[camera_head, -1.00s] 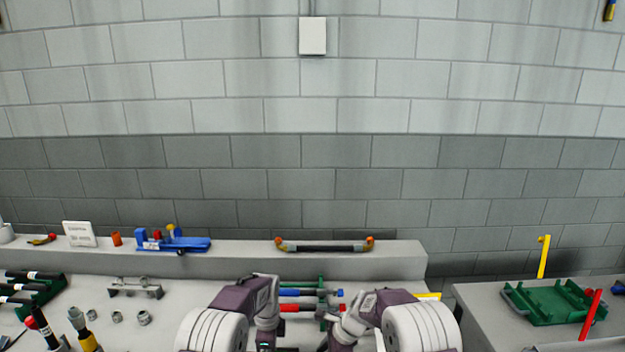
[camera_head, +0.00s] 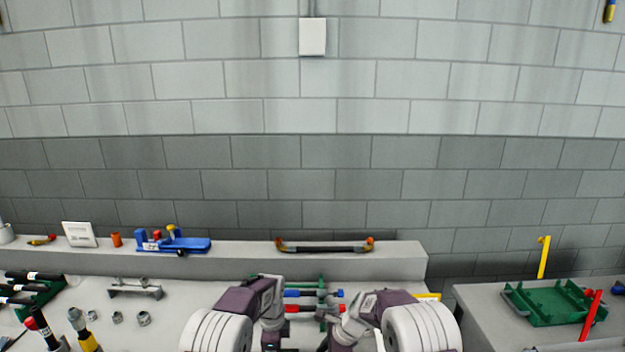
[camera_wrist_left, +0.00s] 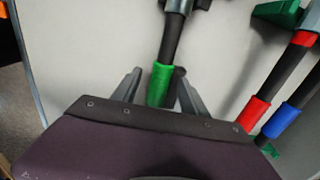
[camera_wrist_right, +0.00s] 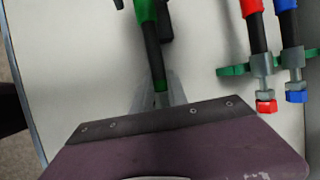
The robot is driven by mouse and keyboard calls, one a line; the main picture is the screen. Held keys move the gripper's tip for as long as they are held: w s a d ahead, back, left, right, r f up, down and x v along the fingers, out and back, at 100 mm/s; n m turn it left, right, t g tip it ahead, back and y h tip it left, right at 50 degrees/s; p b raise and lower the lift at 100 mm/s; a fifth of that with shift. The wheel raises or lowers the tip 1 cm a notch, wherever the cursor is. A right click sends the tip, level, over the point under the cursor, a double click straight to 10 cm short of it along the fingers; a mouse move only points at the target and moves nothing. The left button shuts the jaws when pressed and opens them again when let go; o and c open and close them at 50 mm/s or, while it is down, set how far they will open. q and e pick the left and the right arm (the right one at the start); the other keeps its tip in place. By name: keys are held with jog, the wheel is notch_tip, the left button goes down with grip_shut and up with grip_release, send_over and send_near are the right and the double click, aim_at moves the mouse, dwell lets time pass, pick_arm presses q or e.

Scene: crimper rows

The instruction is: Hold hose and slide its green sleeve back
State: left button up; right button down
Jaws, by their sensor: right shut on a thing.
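A black hose (camera_wrist_left: 171,38) runs away from me in the left wrist view, with a green sleeve (camera_wrist_left: 159,85) on its near part. My left gripper (camera_wrist_left: 160,88) has its fingers apart, one on each side of the sleeve, with gaps showing. In the right wrist view the hose (camera_wrist_right: 154,50) runs between the fingertips of my right gripper (camera_wrist_right: 159,90), which is shut on it. In the head view my forearms hide most of the hose.
A red-sleeved hose (camera_wrist_left: 252,112) and a blue-sleeved hose (camera_wrist_left: 285,120) lie close to the right. They rest in a green holder (camera_wrist_right: 235,70). A raised shelf (camera_head: 350,262) runs behind. A green tray (camera_head: 545,318) stands on the right table.

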jog(key=c, duration=1.2)
grip_release()
pick_arm(q)
notch_tip(320, 180, up, 12)
jog(key=shift+s, duration=0.15)
pick_arm(e)
jog(key=shift+w, duration=0.15)
jog(key=v, duration=1.2)
